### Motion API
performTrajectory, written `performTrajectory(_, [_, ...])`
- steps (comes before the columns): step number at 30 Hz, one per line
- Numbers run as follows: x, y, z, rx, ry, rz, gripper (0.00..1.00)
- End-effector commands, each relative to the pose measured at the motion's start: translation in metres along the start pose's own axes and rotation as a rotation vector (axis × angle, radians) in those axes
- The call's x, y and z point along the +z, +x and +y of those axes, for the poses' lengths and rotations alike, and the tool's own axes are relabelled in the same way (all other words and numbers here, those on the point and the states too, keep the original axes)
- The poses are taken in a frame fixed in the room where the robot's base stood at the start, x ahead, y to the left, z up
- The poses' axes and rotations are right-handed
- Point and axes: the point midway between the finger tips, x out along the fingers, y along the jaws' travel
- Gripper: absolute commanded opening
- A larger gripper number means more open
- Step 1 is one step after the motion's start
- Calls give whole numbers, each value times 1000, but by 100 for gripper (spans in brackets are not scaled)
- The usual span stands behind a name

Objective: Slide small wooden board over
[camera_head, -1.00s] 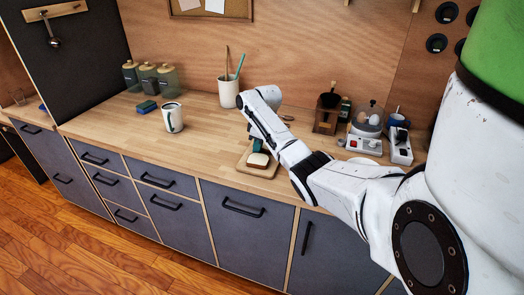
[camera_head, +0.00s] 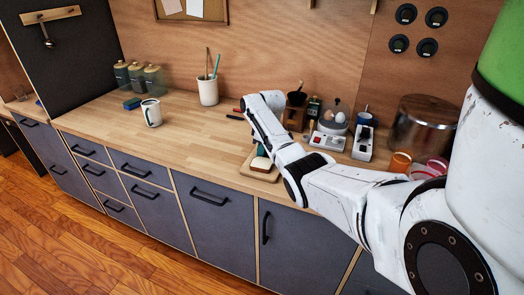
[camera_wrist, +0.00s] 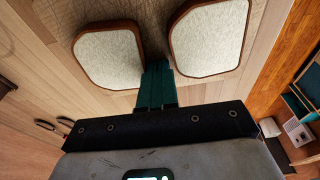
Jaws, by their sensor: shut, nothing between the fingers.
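A small wooden board (camera_head: 247,171) lies near the front edge of the counter in the head view, partly hidden by my arm. Bread (camera_head: 261,163) lies on it. The wrist view shows two bread slices, one on the left (camera_wrist: 108,55) and one on the right (camera_wrist: 209,38). My gripper (camera_wrist: 157,68) has its teal fingers together, pointing down between the two slices, with nothing pinched. Its fingers also show in the head view (camera_head: 262,151), over the board. I cannot tell exactly where the fingertips touch.
A grinder (camera_head: 295,112), an egg cooker (camera_head: 333,122), a white appliance (camera_head: 363,143) and a large metal pot (camera_head: 422,125) stand to the right. A mug (camera_head: 151,113) and a utensil holder (camera_head: 208,92) stand left. The counter left of the board is clear.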

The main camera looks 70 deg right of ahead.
Motion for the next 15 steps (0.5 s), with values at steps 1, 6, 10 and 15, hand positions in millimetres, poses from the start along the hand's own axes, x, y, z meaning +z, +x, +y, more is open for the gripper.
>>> performTrajectory(1, [9, 11, -4, -17, 8, -17, 0])
performTrajectory(6, [9, 10, -4, -18, 9, -18, 0])
performTrajectory(10, [7, 1, -4, -18, 9, -17, 0])
performTrajectory(15, [5, -8, -3, -16, 7, -13, 0])
